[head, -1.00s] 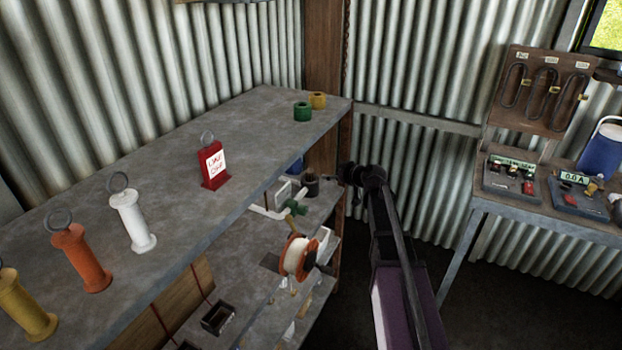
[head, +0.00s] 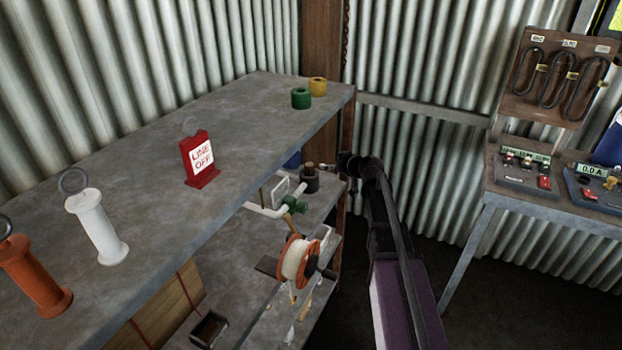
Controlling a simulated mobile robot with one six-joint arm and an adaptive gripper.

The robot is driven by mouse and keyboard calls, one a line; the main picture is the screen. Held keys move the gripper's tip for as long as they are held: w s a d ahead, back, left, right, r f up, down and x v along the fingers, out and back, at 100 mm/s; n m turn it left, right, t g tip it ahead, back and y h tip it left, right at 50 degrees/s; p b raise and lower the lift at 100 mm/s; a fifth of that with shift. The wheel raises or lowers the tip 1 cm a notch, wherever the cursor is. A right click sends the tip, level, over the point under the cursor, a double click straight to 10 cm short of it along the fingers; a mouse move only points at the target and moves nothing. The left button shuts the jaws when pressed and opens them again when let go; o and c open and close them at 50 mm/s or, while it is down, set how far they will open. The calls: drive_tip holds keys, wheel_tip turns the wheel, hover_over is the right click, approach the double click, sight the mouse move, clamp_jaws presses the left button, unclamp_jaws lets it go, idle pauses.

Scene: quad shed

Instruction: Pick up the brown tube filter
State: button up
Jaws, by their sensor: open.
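A small dark cylinder with a brown top (head: 309,182) stands on the lower shelf, near the far right end of the shelving. It may be the brown tube filter, but it is too small to be sure. My gripper (head: 346,166) is at the far end of my dark arm, just right of that cylinder in the picture. It is open and small in view, with its fingertips hard to make out. No contact with the cylinder shows, and the depth between them is unclear.
The upper shelf (head: 150,150) holds a red "LINE OFF" sign (head: 200,160), white (head: 97,228) and orange (head: 35,275) spools, and green (head: 301,98) and yellow (head: 318,87) cylinders. Below are white pipework (head: 265,211) and an orange-rimmed reel (head: 297,262). A bench (head: 489,185) stands right.

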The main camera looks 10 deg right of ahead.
sight(311, 166)
drive_tip(key=f+b, duration=0.1)
drive_tip(key=f, duration=0.1)
drive_tip(key=w+f+b, duration=0.1)
drive_tip(key=f+b, duration=0.1)
drive_tip(key=shift+w, duration=0.1)
drive_tip(key=shift+w, duration=0.1)
idle(0.3)
drive_tip(key=shift+b+x, duration=1.8)
drive_tip(key=shift+x, duration=2.45)
drive_tip(key=shift+f, duration=0.1)
drive_tip(key=shift+b+x, duration=1.05)
drive_tip(key=shift+x, duration=1.55)
drive_tip(key=shift+d, duration=0.1)
